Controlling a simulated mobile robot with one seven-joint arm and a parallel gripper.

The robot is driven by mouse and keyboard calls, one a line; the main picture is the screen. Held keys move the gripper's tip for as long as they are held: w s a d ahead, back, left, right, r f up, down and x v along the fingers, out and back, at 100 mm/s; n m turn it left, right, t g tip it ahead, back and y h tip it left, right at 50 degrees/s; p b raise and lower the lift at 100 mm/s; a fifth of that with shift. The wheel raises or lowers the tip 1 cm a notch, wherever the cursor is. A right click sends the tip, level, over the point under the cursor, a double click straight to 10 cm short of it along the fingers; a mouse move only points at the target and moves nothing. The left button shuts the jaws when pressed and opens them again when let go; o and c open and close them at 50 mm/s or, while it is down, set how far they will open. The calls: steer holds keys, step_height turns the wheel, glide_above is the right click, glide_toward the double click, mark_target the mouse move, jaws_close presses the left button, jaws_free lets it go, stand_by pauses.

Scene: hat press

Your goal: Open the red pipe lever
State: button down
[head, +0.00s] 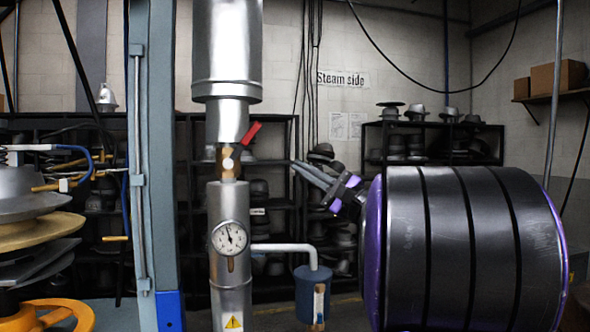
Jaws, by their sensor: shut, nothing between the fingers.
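The red pipe lever (251,132) is a short red handle on a brass valve (228,162) in the vertical metal pipe (230,120). It slants up and to the right from the valve. My gripper (294,165) is to the right of the lever and a little lower in the picture, apart from it. Its grey fingers are together and point left, with nothing seen between them. My dark arm with purple edges fills the right of the view and hides what is behind it.
A pressure gauge (229,238) sits on the pipe below the valve. A thin white side pipe (285,248) runs right to a blue canister (312,292). A grey-blue post (155,150) and a press with stacked discs (35,235) stand left. Hat shelves (432,128) are behind.

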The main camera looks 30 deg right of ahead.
mark_target(245, 141)
steer(key=w+a+r, duration=0.5)
steer(key=w, duration=0.1)
steer(key=shift+w+a+r+p, duration=0.2)
steer(key=shift+w+a+p, duration=0.15)
steer(key=shift+p, duration=0.1)
steer(key=shift+r, duration=0.1)
steer(key=shift+r+n+g, duration=0.15)
steer(key=shift+n+g, duration=0.15)
steer(key=shift+n, duration=0.2)
